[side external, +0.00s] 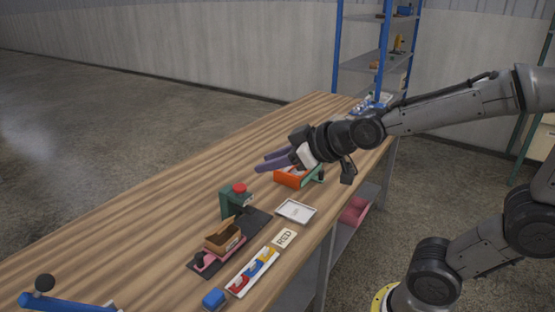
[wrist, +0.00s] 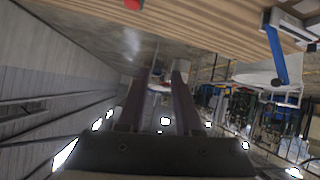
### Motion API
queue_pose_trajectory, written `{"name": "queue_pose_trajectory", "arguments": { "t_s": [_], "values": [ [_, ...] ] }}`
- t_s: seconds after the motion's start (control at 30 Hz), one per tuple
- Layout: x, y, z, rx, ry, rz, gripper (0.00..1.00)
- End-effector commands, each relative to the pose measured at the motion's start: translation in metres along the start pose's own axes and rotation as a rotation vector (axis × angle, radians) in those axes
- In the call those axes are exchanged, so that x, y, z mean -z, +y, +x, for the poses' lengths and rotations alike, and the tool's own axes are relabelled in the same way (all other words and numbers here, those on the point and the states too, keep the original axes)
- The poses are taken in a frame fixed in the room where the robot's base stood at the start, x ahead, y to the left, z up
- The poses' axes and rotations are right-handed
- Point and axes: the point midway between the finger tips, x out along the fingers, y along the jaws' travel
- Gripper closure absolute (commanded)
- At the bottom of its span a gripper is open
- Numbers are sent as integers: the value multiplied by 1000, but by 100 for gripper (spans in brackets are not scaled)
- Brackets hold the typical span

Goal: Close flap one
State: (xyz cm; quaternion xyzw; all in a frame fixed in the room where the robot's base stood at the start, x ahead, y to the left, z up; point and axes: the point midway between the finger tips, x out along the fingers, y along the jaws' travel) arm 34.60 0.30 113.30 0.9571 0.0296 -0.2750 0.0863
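A small brown box (side external: 224,240) sits on a pink and dark fixture near the table's front edge in the side view. A tan flap (side external: 221,228) stands up tilted at its left side; I cannot tell which flap is flap one. My gripper (side external: 262,163) is above the table, up and to the right of the box and well apart from it. Its two purple fingers point left with a gap between them. In the wrist view the fingers (wrist: 161,75) are parallel, open and empty. The box is not recognisable in that view.
A green stand with a red button (side external: 239,188) rises just behind the box. An orange-red bin (side external: 293,177) is below my gripper. A blue lever (side external: 65,303) is at the front left.

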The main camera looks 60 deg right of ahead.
Motion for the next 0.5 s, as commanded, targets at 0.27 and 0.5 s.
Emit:
{"name": "queue_pose_trajectory", "arguments": {
  "t_s": [0.27,0.5],
  "values": [
    [0,0,-11,-1,0,279,66],
    [-2,0,-15,-2,-4,425,66]
  ]
}}
